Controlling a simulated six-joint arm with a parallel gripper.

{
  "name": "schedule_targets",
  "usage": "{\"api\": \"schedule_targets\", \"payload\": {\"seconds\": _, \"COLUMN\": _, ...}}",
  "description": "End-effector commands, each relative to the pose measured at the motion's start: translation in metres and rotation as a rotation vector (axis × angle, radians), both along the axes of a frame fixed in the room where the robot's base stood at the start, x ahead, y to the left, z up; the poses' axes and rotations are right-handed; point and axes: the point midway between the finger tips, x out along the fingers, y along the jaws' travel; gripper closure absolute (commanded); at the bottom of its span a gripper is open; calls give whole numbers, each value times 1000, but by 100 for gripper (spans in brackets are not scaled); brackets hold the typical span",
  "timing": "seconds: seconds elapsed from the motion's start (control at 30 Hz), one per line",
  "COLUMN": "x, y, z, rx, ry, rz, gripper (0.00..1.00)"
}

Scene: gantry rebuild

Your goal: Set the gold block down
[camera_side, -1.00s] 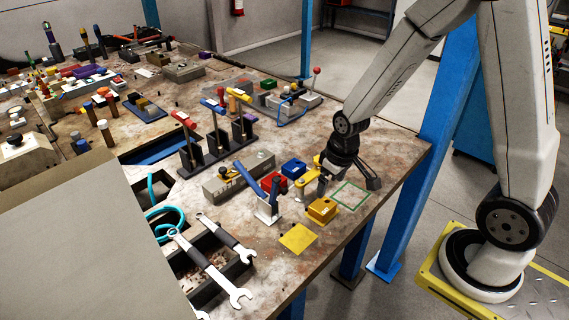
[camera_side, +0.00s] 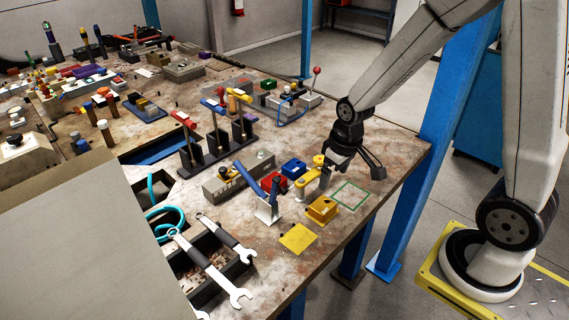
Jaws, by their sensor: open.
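The gold block (camera_side: 321,209) rests on the worn workbench (camera_side: 262,222), near its front right edge. It lies between a yellow square (camera_side: 298,239) and a green square outline (camera_side: 350,195). It appears apart from both, though its border with the outline is close. My gripper (camera_side: 353,174) is open and empty, its jaws spread wide. It hangs above the bench, behind the block and the green outline in this view. Nothing is between its fingers that I can see.
A yellow two-knobbed lever piece (camera_side: 310,177) stands close to my gripper's left finger. A blue block (camera_side: 293,168), a red block (camera_side: 273,181) and a blue-handled clamp (camera_side: 268,201) are left of it. Wrenches (camera_side: 212,268) lie at the front left. The bench inside the green outline is bare.

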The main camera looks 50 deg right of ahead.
Motion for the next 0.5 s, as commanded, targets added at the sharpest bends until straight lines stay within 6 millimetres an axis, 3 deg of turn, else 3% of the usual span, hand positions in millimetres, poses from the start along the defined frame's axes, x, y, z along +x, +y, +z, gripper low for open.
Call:
{"api": "schedule_targets", "payload": {"seconds": 0.23, "x": -8, "y": 8, "z": 6, "rx": -2, "ry": -15, "rz": 3, "gripper": 0}}
{"api": "schedule_targets", "payload": {"seconds": 0.5, "x": -38, "y": 32, "z": 20, "rx": -3, "ry": -63, "rz": 4, "gripper": 0}}
